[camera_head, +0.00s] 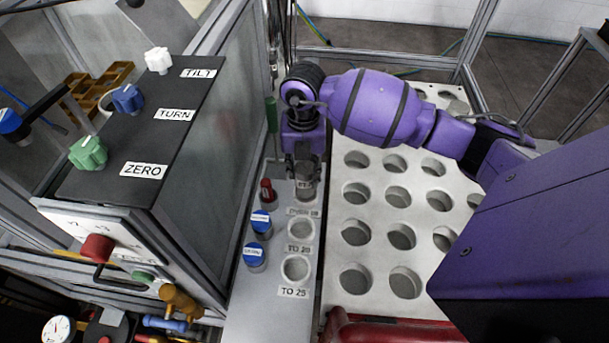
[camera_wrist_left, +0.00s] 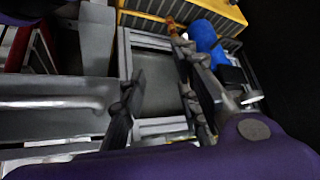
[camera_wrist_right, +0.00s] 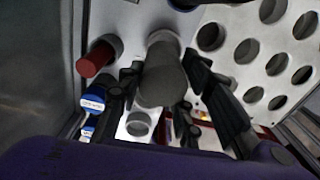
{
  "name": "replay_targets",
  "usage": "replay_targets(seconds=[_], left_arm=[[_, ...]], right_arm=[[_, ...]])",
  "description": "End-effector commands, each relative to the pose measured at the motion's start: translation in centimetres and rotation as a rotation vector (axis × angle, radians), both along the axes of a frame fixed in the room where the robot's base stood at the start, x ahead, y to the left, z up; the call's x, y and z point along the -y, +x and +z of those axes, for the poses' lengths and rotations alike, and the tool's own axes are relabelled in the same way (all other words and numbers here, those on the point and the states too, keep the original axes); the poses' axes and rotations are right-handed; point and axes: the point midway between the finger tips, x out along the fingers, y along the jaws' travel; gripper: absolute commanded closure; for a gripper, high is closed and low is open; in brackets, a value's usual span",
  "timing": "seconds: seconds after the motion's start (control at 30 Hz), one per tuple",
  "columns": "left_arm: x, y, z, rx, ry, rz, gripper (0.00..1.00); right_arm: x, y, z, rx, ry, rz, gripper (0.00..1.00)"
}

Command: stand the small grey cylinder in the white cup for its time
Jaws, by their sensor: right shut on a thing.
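My right gripper (camera_head: 304,166) points down at the far end of the narrow grey shelf and is shut on the small grey cylinder (camera_head: 308,188). In the right wrist view the cylinder (camera_wrist_right: 162,72) stands between the two fingers. I cannot tell whether its lower end is in a holder or above the shelf. Two round white cups sit nearer in the same row: one (camera_head: 301,229) above the label TO 20, one (camera_head: 295,268) above TO 25. Both look empty. My left gripper (camera_wrist_left: 160,100) shows in the left wrist view, its fingers apart with nothing between them.
A red-topped piece (camera_head: 266,191) and two blue-capped pieces (camera_head: 261,223) (camera_head: 254,256) stand left of the cups. A white plate (camera_head: 378,225) with several round holes lies to the right. A black panel (camera_head: 150,130) with knobs is at left.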

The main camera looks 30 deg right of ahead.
Motion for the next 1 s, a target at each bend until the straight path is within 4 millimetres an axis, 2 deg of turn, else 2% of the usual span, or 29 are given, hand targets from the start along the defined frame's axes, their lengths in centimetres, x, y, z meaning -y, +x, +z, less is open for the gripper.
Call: replay_targets(seconds=[0.07, 0.27, 0.67, 0.7, 0.8, 1.0], left_arm=[[0.0, -0.1, -0.1, -0.002, 0.000, 0.000, 0.71], [0.0, -0.2, -0.2, -0.003, 0.000, 0.000, 0.71], [0.1, 0.2, -0.3, 0.002, -0.002, -0.003, 0.71], [0.2, 0.3, -0.2, 0.004, -0.002, -0.003, 0.71], [0.2, 0.5, -0.2, 0.007, -0.003, -0.003, 0.71], [0.2, 0.6, -0.2, 0.009, -0.002, -0.004, 0.71]], right_arm=[[0.6, 0.3, -0.7, -0.001, -0.002, -0.002, 0.90], [0.5, 0.3, -3.5, -0.001, -0.001, 0.000, 0.90], [0.5, 0.3, -4.0, 0.001, -0.001, 0.000, 0.90], [0.5, 0.3, -4.0, 0.000, -0.001, 0.000, 0.62], [0.5, 0.3, -4.0, -0.001, -0.001, 0.000, 0.48], [0.5, 0.3, -4.0, -0.001, -0.001, 0.000, 0.48]])
